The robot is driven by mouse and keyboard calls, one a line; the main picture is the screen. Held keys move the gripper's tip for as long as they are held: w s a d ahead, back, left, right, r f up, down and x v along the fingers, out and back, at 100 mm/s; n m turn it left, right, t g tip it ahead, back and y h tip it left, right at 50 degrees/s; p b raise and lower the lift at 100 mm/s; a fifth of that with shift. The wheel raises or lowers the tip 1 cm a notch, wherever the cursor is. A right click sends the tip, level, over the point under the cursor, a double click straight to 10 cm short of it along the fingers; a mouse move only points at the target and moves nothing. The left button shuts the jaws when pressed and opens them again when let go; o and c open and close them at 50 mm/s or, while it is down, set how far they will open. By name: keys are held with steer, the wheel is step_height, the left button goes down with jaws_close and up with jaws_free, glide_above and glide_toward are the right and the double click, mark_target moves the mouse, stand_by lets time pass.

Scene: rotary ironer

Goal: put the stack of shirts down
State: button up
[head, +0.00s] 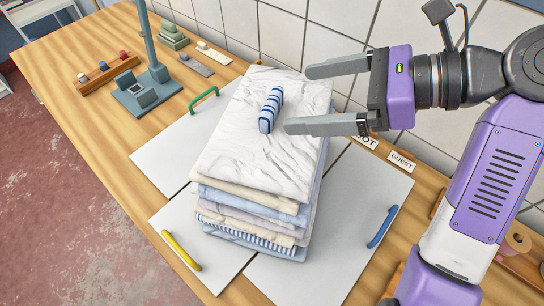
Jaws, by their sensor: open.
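The stack of shirts (255,150) stands upright on the wooden counter, over the place where several pale boards meet. Its top is a wrinkled white shirt, with blue, cream, lilac and striped layers below. A small blue-and-white striped roll (271,109) lies on the top. My gripper (296,99) comes in from the right at the top of the stack. Its two grey fingers are spread wide and point left, with the striped roll near their tips and nothing held between them. Whether the lower finger touches the white cloth I cannot tell.
Pale boards carry a green handle (203,99), a yellow handle (181,250) and a blue handle (382,227). A teal post stand (140,92) and a spool rack (106,72) stand at the upper left. A tiled wall (285,30) runs behind. The counter's left part is fairly clear.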

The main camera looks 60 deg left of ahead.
mark_target(277, 103)
steer(key=x, duration=0.5)
steer(key=p+x, duration=0.1)
steer(key=x, duration=0.1)
steer(key=shift+s+f, duration=0.15)
steer(key=shift+f, duration=0.2)
steer(key=c, duration=1.9)
steer(key=shift+r, duration=0.15)
jaws_close()
